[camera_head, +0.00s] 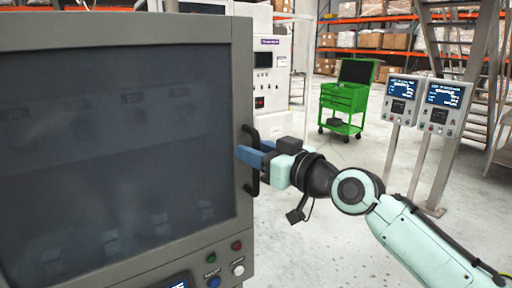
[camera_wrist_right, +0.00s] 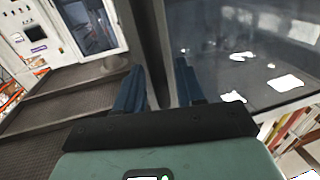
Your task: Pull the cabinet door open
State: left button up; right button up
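The cabinet door (camera_head: 243,60) is a grey frame around a large dark glass panel, filling the left of the head view. It looks closed. Its black upright bar handle (camera_head: 251,187) is on the right edge. My right gripper (camera_head: 246,156) reaches in from the right, its blue fingers level with the middle of the handle and hiding that part. In the wrist view, the fingers of my right gripper (camera_wrist_right: 158,88) stand apart, with a dark upright strip between them. I cannot tell whether they touch the handle. My left gripper is not in view.
Buttons (camera_head: 238,269) sit below the door. A green tool cart (camera_head: 343,100) and two weigher displays on posts (camera_head: 445,94) stand behind on the right, with metal stairs (camera_head: 455,40) beyond. The floor (camera_head: 320,235) around my right arm is clear.

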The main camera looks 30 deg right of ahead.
jog(key=shift+w, duration=0.1)
grip_shut()
